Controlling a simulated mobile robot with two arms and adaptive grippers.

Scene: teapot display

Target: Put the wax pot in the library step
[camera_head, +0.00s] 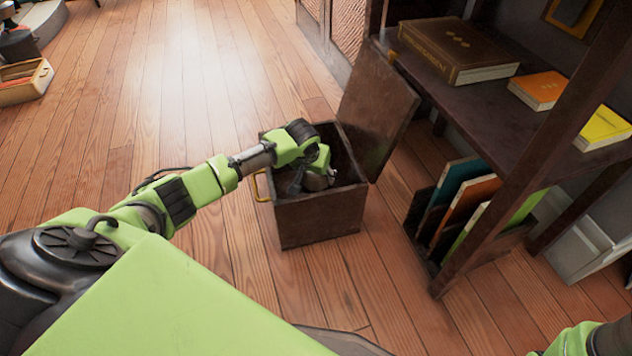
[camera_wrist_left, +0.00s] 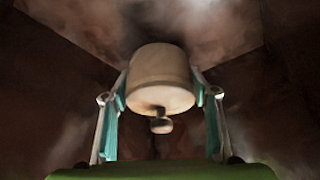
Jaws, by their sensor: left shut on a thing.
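The library step (camera_head: 320,220) is a dark wooden box on the floor, with its lid (camera_head: 378,108) swung open to the right and a brass handle on its left side. My left gripper (camera_head: 306,179) reaches down inside the box and is shut on the wax pot (camera_wrist_left: 160,75). In the left wrist view the pot is a pale, round vessel with a small knob, held between the two fingers, with the brown box walls around it.
A dark shelf (camera_head: 480,110) stands to the right, with a thick brown book (camera_head: 458,50), an orange book (camera_head: 540,90) and a yellow book (camera_head: 604,128). Below it is a rack of upright books (camera_head: 470,205). The plank floor at left is open.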

